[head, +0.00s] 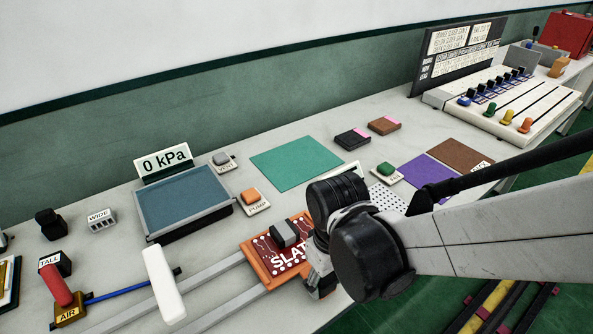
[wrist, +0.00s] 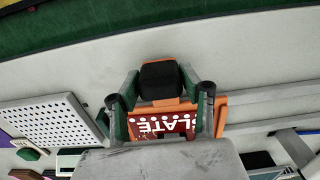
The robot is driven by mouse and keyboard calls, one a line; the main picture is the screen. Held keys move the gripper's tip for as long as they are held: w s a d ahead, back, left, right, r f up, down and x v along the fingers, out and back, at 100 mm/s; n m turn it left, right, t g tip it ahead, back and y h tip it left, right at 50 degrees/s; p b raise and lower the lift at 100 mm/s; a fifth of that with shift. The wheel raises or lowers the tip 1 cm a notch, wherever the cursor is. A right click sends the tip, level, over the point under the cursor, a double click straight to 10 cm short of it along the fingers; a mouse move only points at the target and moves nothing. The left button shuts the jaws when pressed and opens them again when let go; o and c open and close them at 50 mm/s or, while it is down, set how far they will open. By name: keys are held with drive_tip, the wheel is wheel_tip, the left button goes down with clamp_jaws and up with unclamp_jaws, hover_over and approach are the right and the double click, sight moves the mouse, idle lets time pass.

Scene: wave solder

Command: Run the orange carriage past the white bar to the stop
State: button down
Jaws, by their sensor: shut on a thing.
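The orange carriage (head: 262,272) sits on two grey rails in the head view and carries a red board lettered SLATE (head: 290,258) with a grey block on it. The carriage also shows in the wrist view (wrist: 219,118). My gripper (wrist: 160,100) is shut on the carriage's black-topped orange handle (wrist: 160,82), one finger on each side. In the head view my wrist hides the handle and the carriage's right side. The white bar (head: 163,284) stands left of the carriage, apart from it, and extends over the rails. No stop can be made out.
The grey rails (head: 208,318) run toward the lower left, past the white bar. A blue rod (head: 120,292) reaches the bar from the red AIR lever (head: 57,287). A blue-grey tray (head: 187,205) and an orange PUMP button (head: 251,196) lie behind the rails.

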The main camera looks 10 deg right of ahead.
drive_tip(key=shift+w+d, duration=0.25)
drive_tip(key=c, duration=1)
unclamp_jaws()
drive_tip(key=shift+d, duration=0.15)
drive_tip(key=shift+c, duration=0.2)
drive_tip(key=shift+r, duration=0.1)
wheel_tip(320, 180, up, 12)
drive_tip(key=shift+d, duration=0.1)
drive_tip(key=w+d+r+m+t, duration=0.1)
drive_tip(key=d+r+m+t, duration=0.2)
drive_tip(key=d+m+t, duration=0.2)
drive_tip(key=shift+w+d+r+m+t, duration=0.15)
drive_tip(key=shift+w+d+m+t, duration=0.2)
drive_tip(key=shift+d+t, duration=1.15)
